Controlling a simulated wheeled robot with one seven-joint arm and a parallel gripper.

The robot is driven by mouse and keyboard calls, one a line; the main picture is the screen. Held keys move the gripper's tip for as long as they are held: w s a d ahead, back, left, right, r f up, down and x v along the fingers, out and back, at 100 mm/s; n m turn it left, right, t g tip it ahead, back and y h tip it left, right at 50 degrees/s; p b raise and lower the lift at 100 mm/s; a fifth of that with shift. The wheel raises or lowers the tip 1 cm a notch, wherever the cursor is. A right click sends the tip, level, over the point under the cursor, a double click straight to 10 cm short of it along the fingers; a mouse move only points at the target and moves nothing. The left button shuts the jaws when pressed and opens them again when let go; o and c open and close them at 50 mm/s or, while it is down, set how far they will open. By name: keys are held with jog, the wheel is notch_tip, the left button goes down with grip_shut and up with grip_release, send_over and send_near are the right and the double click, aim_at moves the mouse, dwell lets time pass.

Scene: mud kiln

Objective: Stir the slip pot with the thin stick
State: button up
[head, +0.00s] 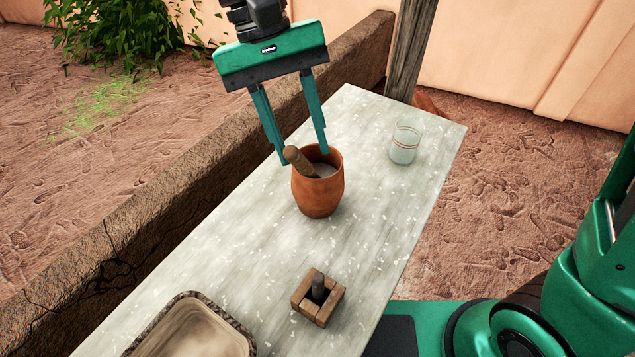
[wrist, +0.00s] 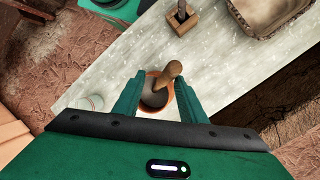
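A terracotta pot (head: 318,197) stands upright on the bench with pale grey slip (head: 325,170) inside. A brown wooden stick (head: 300,161) leans in the pot, its rounded upper end sticking out over the left rim; its lower end is hidden. My gripper (head: 304,157) points down at the pot, open, with its fingertips apart near the rim. In the wrist view the stick (wrist: 170,76) shows between and just beyond the fingertips (wrist: 159,82), not visibly clamped. Whether a finger touches the stick or rim I cannot tell.
A small wooden block (head: 305,303) holding a short dark rod (head: 318,284) stands nearer on the bench (head: 390,230). A shallow tray (head: 240,335) is at the front left. A low mud wall (head: 160,220) runs behind the bench.

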jog(key=v, duration=0.7)
jog(key=shift+r, duration=0.3)
jog(key=shift+a+f, duration=0.1)
jog(key=shift+f, duration=0.05)
dwell(0.3)
